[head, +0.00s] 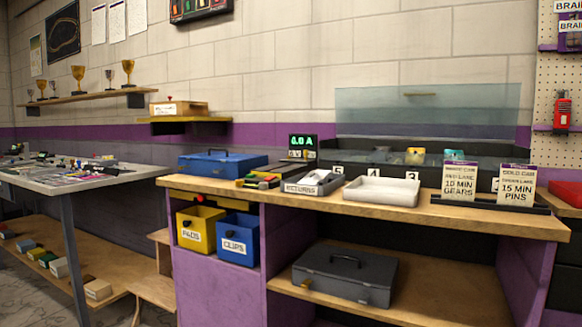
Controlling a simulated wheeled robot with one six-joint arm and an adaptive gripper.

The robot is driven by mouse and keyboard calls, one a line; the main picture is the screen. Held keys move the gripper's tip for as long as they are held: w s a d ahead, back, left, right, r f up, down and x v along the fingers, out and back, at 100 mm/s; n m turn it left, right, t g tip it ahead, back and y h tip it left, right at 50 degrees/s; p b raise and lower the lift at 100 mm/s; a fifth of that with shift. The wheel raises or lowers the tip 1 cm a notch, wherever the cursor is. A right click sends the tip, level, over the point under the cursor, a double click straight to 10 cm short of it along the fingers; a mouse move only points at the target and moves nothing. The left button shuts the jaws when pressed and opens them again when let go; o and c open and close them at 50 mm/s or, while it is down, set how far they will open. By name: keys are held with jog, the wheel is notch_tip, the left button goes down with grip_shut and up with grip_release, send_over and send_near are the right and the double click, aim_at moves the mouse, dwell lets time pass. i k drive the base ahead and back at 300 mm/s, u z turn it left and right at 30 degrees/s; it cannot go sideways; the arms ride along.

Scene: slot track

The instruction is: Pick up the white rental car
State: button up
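I cannot pick out the white rental car with certainty. Small coloured shapes, one yellow (415,156) and one teal (455,156), sit in the dark numbered rack (365,172) at the back of the counter; they may be cars. Sign cards in front hide part of the rack's right side. A small whitish block (58,267) lies among several coloured blocks on the low shelf at the left, too small to identify. My gripper is not in view.
The wooden counter (450,213) holds a white tray (382,190), a grey labelled bin (314,184), a blue case (222,162) and two sign cards (460,180). A grey toolbox (345,275) sits below. A cluttered table (80,178) stands left. A clear panel (430,110) rises behind the rack.

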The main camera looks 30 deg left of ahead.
aim_at(318, 177)
jog(key=u, duration=0.5)
jog(key=k, duration=0.6)
jog(key=u, duration=1.2)
jog(key=i, duration=1.25)
jog(key=z, duration=0.2)
